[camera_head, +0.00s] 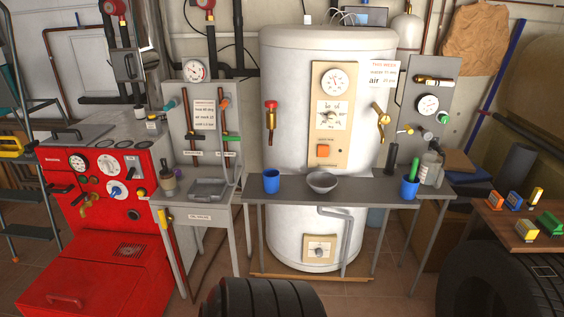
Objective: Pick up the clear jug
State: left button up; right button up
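I cannot pick out a clear jug with certainty. A pale, greyish bottle-like container (431,169) stands upright near the right end of the grey bench (345,190), behind a blue cup (410,188) with a green item in it. It is too small to tell whether it is the clear jug. Another blue cup (271,181) and a grey bowl (322,182) stand on the bench in front of the white boiler tank. Neither of my grippers is in view.
A red boiler unit (100,205) stands at the left, beside a small side table (206,207). Black tyre-like shapes are at the bottom middle (260,298) and bottom right (490,288). A wooden table (505,226) at the right holds several small coloured items.

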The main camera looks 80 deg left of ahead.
aim_at(430, 164)
jog(key=u, duration=2.3)
